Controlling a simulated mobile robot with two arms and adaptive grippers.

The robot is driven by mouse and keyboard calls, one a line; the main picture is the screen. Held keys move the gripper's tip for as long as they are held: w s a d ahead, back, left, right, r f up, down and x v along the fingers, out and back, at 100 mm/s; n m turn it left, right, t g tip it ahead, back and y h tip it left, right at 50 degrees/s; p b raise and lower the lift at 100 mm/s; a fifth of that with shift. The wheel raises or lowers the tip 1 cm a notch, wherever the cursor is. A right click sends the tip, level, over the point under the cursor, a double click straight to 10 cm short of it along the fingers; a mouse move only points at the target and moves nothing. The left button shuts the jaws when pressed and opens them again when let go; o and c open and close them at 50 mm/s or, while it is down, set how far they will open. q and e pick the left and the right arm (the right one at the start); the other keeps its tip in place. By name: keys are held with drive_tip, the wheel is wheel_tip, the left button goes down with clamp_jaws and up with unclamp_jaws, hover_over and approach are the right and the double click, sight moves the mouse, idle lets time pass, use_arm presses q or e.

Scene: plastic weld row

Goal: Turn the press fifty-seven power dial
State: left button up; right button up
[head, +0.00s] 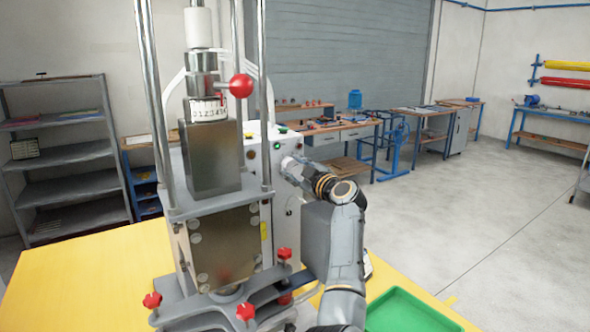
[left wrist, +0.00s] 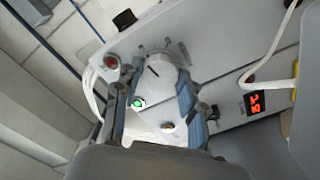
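The press (head: 212,160) stands on the yellow table, with a grey-white control box (head: 285,225) behind it. The pale round dial (left wrist: 160,72) shows on the box panel in the left wrist view, with a dark index line on its face. My left gripper (head: 290,165) is at the box panel in the head view. In the left wrist view its two fingers (left wrist: 157,88) stand apart, one on each side of the dial. I cannot see firm contact on both sides. In the head view the dial is mostly hidden by the gripper. My right gripper is not in view.
A green tray (head: 405,312) lies on the yellow table (head: 85,275). Red star knobs (head: 246,311) stick out at the press base.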

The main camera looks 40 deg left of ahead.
use_arm(q)
drive_tip(key=c, duration=0.3)
drive_tip(key=shift+n, duration=2.7)
drive_tip(key=o, duration=1.1)
drive_tip(key=v, duration=0.7)
drive_tip(key=shift+d, duration=0.3)
